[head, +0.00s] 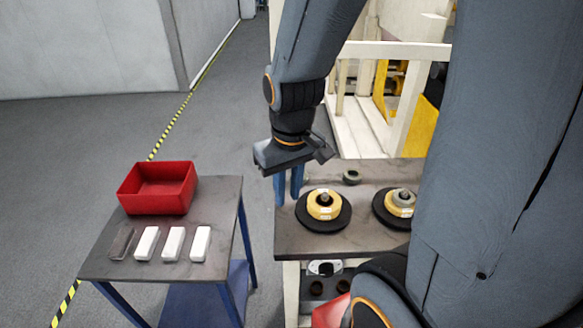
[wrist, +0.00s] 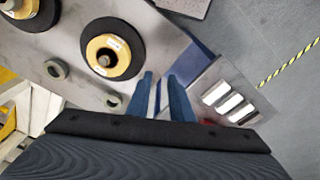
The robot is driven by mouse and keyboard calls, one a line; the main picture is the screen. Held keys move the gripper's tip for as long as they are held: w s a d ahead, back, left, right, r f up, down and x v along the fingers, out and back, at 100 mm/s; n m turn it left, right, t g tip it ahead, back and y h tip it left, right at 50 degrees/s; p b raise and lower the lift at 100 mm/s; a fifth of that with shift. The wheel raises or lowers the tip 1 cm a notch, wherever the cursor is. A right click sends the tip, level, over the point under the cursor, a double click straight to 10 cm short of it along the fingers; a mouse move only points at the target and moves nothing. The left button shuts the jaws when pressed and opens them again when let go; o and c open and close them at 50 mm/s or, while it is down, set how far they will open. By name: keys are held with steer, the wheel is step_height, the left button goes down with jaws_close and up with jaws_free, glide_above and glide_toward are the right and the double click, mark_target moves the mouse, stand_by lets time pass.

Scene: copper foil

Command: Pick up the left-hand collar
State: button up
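Two small grey-green collars lie on the dark bench top (head: 290,240). In the wrist view, one collar (wrist: 113,100) is close to my fingers, on their left. The other collar (wrist: 57,69) lies further left; it also shows in the head view (head: 352,176) behind the spools. The first collar, on the left as seen from the head, is hidden there behind my gripper. My gripper (head: 289,187) points down over the bench's left part, its blue fingers apart with nothing between them. The fingers also show in the wrist view (wrist: 161,98).
Two yellow spools on black discs, left (head: 324,212) and right (head: 390,208), stand on the bench. The right one bears a grey ring on top. A side table (head: 190,262) at left holds a red bin (head: 157,189) and several small blocks. A gap separates the tables.

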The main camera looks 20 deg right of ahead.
steer(key=w+d+n+b, duration=0.1)
steer(key=w+d+n, duration=0.2)
steer(key=w+n, duration=0.1)
steer(key=w+d+f+n+g+b, duration=0.1)
steer(key=w+d+n, duration=0.3)
steer(key=n, duration=0.3)
steer(key=w+d+f+n+b, duration=0.1)
steer(key=w+d+n, duration=0.2)
steer(key=w+n, duration=0.2)
steer(key=shift+w+d+n, duration=0.25)
steer(key=shift+w+n, duration=0.05)
steer(key=shift+w, duration=0.35)
steer(key=shift+d+f, duration=0.1)
steer(key=shift+f, duration=0.45)
steer(key=shift+s+f+p, duration=0.1)
steer(key=shift+f+p, duration=0.95)
steer(key=shift+f, duration=2.25)
steer(key=shift+c, duration=0.3)
jaws_close()
